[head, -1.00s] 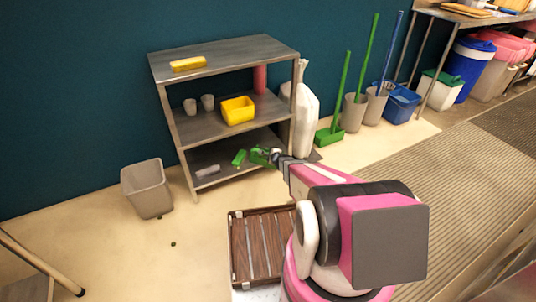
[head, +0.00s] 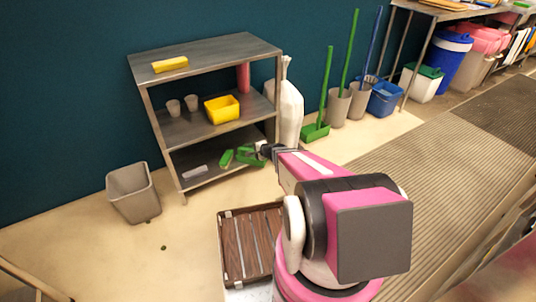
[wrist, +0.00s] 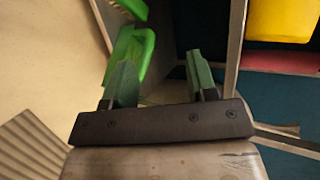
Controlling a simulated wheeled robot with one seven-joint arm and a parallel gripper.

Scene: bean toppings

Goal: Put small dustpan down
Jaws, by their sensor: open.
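The small dustpan (head: 250,157) is green and lies on the bottom shelf of the metal rack, near its right side. A second green piece (head: 227,158) lies just to its left. My gripper (head: 263,151) is at the right edge of the dustpan in the head view. In the wrist view my gripper (wrist: 162,78) has its two green fingers spread, with nothing between them. A green piece (wrist: 130,50) lies beyond and partly behind the left finger there. I cannot tell whether they touch.
The rack (head: 205,47) holds a yellow sponge (head: 170,64), cups and a yellow bin (head: 222,109). Its right post stands close to my gripper. A white sack (head: 290,112) and green broom (head: 316,130) are right of it. A grey bin (head: 133,191) stands left.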

